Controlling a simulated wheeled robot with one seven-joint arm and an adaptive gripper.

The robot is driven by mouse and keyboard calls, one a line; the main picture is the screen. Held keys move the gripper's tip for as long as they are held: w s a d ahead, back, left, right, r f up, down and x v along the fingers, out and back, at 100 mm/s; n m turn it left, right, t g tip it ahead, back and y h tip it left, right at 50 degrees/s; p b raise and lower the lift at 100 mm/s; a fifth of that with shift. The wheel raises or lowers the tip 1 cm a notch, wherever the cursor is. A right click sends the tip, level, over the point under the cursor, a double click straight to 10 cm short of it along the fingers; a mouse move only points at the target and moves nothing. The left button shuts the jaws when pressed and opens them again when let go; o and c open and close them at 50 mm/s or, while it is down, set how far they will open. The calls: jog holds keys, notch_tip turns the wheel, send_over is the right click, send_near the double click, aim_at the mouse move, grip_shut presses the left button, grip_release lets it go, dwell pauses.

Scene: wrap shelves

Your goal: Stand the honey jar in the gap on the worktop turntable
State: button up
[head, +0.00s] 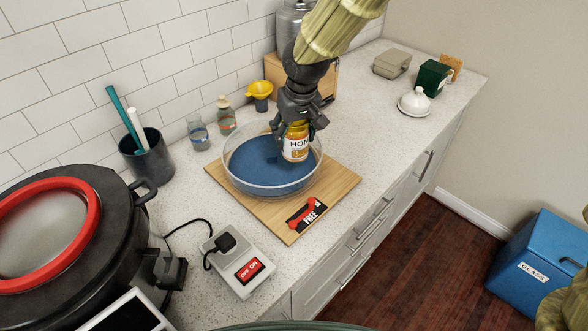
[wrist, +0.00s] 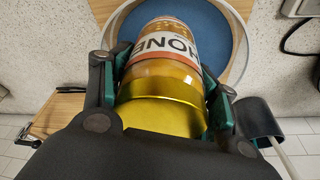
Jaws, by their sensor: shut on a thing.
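The honey jar (head: 295,146) has amber contents, a white label reading HONEY in part, and a gold lid. My gripper (head: 300,120) is shut on it near the lid, with the jar roughly upright. In the wrist view the jar (wrist: 165,75) fills the space between the fingers, gold lid nearest. The turntable (head: 250,175) is a round blue disc with a clear raised rim. The jar is over its right part, inside the rim as seen from the head. I cannot tell whether its base touches the disc.
The turntable sits on a wooden board (head: 340,185) with a red-and-black item (head: 307,213) at its front. Small bottles (head: 226,115), a yellow funnel (head: 260,92) and a dark cup (head: 148,155) stand behind and left. A black pot (head: 100,240) and switch box (head: 238,262) are front left.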

aim_at(300, 125)
jog(key=shift+f+p, duration=0.95)
jog(key=shift+f, duration=3.3)
jog(key=o, duration=1.5)
jog(key=shift+f, duration=0.1)
jog(key=b+v, duration=0.2)
jog(key=v, duration=1)
